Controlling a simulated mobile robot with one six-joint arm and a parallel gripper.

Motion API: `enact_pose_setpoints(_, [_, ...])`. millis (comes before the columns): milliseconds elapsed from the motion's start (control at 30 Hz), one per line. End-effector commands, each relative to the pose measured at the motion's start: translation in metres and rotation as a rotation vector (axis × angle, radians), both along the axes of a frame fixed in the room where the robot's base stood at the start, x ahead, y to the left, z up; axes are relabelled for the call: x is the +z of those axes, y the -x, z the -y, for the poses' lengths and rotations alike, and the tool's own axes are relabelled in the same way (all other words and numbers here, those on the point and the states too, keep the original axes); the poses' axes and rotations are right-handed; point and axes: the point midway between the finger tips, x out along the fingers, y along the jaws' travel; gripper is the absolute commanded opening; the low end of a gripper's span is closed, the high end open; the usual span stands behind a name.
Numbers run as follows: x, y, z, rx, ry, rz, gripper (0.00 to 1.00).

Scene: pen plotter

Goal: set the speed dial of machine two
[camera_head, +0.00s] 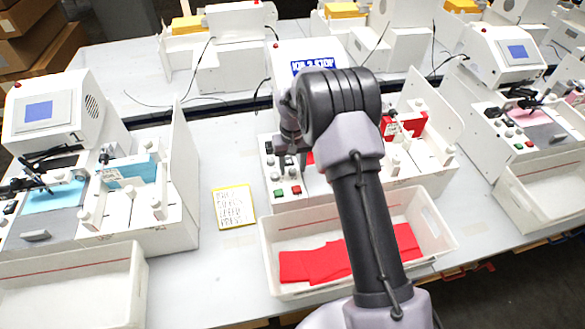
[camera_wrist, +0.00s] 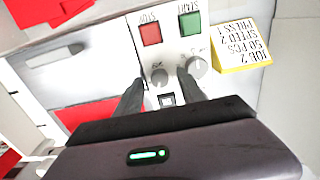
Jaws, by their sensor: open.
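The middle machine's control panel (camera_wrist: 125,45) has a red stop button (camera_wrist: 150,34), a green start button (camera_wrist: 190,23) and two grey dials. The left dial (camera_wrist: 159,76) shows between my fingertips in the wrist view. The right dial (camera_wrist: 197,67) is just right of my right fingertip. The small dial lettering is too blurred to tell which one is speed. My gripper (camera_wrist: 160,80) is open and empty, pointing down at the panel; whether it touches a dial I cannot tell. In the head view my gripper (camera_head: 291,160) hangs over this panel, partly hiding it.
A yellow-edged note (camera_wrist: 242,46), upside down, appears to read job 2, 50 pcs, speed 2, press 1. A dark switch (camera_wrist: 167,99) sits between the fingers. A white bin (camera_head: 268,235) with red sheets (camera_head: 310,265) stands in front. Similar machines flank it left (camera_head: 48,110) and right (camera_head: 510,55).

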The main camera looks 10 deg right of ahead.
Motion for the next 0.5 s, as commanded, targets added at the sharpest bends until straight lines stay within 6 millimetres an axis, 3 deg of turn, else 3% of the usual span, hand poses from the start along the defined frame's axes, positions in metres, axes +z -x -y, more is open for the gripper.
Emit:
enact_pose_setpoints(300, [-0.0055,-0.0002,0.0001,0.000,0.000,0.001,0.47])
enact_pose_setpoints(500, [-0.0053,-0.0002,0.0001,0.000,0.000,0.001,0.09])
